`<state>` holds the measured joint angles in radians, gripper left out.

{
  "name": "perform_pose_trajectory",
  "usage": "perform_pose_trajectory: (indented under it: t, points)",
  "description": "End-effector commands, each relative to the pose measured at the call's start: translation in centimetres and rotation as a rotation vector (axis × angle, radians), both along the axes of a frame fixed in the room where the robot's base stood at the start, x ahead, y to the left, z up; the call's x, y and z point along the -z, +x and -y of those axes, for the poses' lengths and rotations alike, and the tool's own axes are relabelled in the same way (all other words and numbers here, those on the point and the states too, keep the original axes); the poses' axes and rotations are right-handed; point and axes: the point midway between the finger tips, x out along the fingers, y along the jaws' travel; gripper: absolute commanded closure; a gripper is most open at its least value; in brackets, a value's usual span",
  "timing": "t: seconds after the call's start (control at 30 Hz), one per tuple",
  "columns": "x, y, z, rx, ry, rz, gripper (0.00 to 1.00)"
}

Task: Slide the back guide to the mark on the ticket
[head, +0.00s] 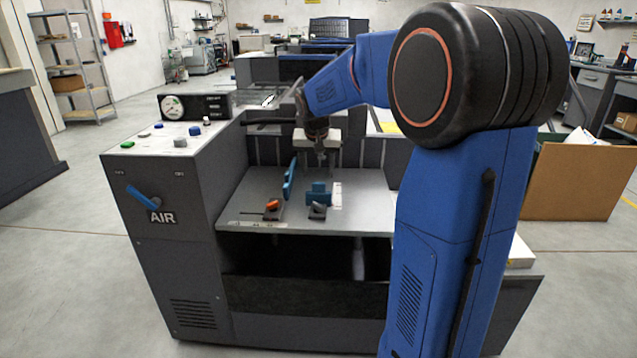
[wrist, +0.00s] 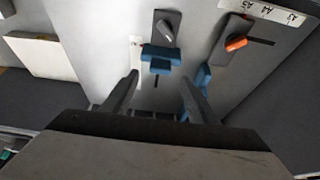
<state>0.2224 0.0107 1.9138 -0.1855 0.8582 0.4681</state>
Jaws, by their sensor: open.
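On the machine's grey bed (head: 365,205) a blue block (head: 318,193), seemingly the back guide, stands beside a white scale strip (head: 337,196). A grey lever (head: 317,211) is in front of it. The block also shows in the wrist view (wrist: 160,56), just beyond my fingertips and roughly between them. A long blue side guide (head: 290,178) stands to its left, with an orange lever (head: 272,205) in front. My gripper (head: 321,157) is open and empty, pointing down above the bed behind the block. I cannot make out the ticket or its mark.
A size label strip (wrist: 265,12) lies along the bed's front edge. The left cabinet (head: 175,215) carries a blue AIR lever (head: 143,197), buttons and a gauge (head: 173,107). Grey walls stand behind the bed. The bed's right part is clear.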

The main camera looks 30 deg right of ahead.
Motion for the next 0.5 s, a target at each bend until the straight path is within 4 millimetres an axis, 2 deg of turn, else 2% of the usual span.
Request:
perform_pose_trajectory:
  t: [0.2,0.5]
  points:
    - [3.3,1.1,0.7,0.0,0.0,-0.002,0.47]
    - [5.4,1.9,1.2,0.0,0.0,0.001,0.47]
